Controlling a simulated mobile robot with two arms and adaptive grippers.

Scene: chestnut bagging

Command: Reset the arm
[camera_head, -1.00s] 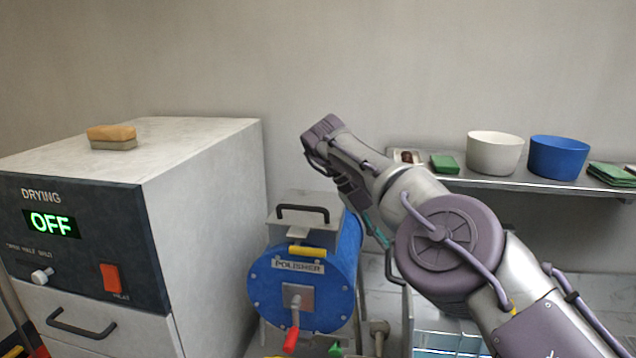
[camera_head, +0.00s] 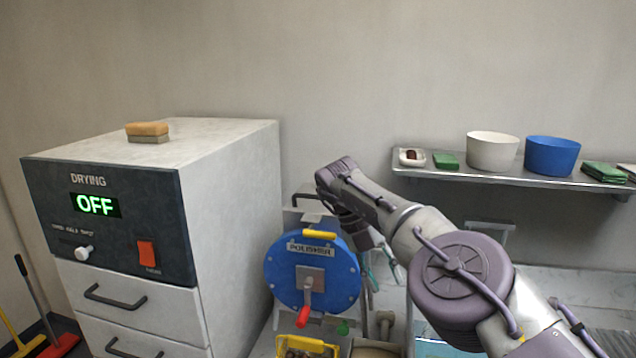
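My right arm (camera_head: 462,278) comes in from the lower right and reaches up toward the middle. Its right gripper (camera_head: 382,272) hangs below the wrist, in front of the back wall and just right of the blue polisher (camera_head: 283,276). Its slim teal-edged fingers look spread apart, with nothing seen between them. The wrist covers part of the polisher's upper right. My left arm and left gripper are out of the picture.
The drying machine (camera_head: 233,200) stands at left, reading OFF, with a brush (camera_head: 148,131) on top. A wall shelf (camera_head: 515,180) holds a white bowl (camera_head: 492,152), a blue bowl (camera_head: 552,156) and green packets. A yellow-rimmed container (camera_head: 306,343) sits below the polisher.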

